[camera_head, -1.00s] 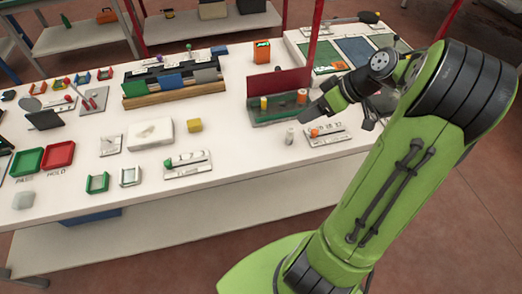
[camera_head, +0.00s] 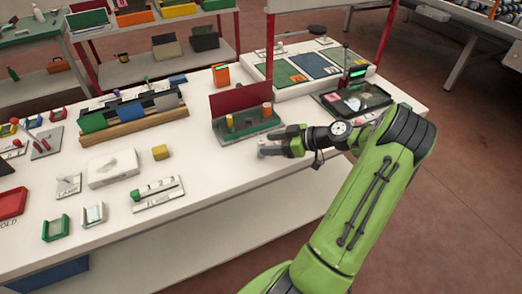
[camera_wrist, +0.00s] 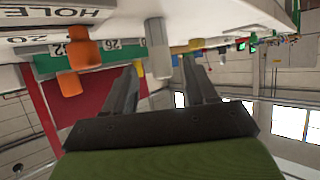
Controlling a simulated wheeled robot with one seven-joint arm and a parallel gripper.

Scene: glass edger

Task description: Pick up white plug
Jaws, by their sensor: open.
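The white plug (camera_wrist: 158,48) is a pale upright cylinder on the white table, and the wrist view shows it upside down. My gripper (camera_wrist: 160,75) is open, with one finger on each side of the plug's line and visible gaps to both. Whether the fingertips reach fully around the plug is unclear. In the head view my gripper (camera_head: 263,147) is low over the table's front part, with the arm coming from the right; it largely hides the plug there.
A green tray with a red back panel (camera_head: 240,103) stands just behind my gripper.

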